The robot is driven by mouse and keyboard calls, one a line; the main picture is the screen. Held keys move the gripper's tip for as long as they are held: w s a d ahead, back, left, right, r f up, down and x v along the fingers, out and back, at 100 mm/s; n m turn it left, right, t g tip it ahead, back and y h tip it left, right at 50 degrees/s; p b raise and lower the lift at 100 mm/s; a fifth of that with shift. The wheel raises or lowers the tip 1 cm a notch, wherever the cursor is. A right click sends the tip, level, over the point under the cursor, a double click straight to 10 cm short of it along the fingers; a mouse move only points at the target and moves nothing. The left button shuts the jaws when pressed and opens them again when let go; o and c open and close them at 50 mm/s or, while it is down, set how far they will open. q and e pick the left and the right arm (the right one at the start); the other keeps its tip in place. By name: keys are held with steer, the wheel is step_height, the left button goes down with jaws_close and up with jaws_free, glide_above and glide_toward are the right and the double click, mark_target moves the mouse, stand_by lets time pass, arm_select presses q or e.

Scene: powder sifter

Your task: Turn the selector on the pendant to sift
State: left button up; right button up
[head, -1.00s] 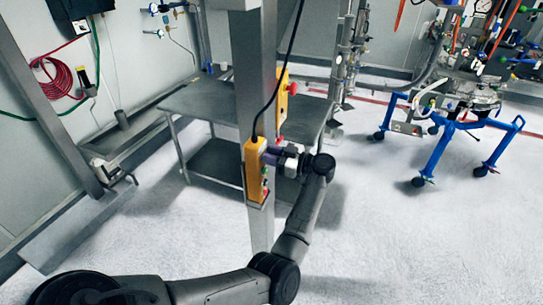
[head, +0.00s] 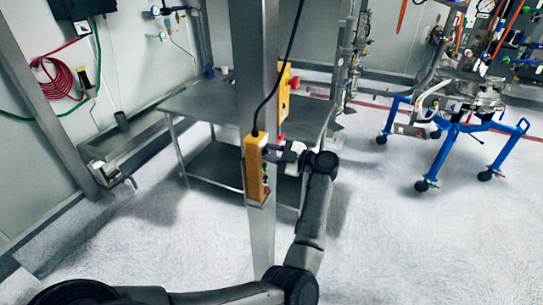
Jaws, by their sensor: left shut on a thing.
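The yellow pendant (head: 252,172) hangs upright by a black cable against the steel post. Its side face, turned to the right, carries several small coloured buttons, with green and red ones showing. My left gripper (head: 272,152) comes to the upper part of this face from the right. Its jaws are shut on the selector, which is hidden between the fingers. My left arm reaches up from the bottom of the view to the gripper. My right gripper is not in view.
The steel post (head: 257,50) stands directly behind the pendant. A second yellow box (head: 285,88) with red knobs is on the post's far side. A grey table (head: 195,105) stands behind. A blue wheeled frame (head: 445,150) is at right, with open floor before it.

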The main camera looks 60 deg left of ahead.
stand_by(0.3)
arm_select(q)
steer(key=o, duration=0.6)
steer(key=b+v, duration=0.2)
steer(key=v, duration=1.1)
steer(key=shift+w+d, duration=0.2)
steer(key=shift+d, duration=0.15)
steer(key=shift+n, duration=0.3)
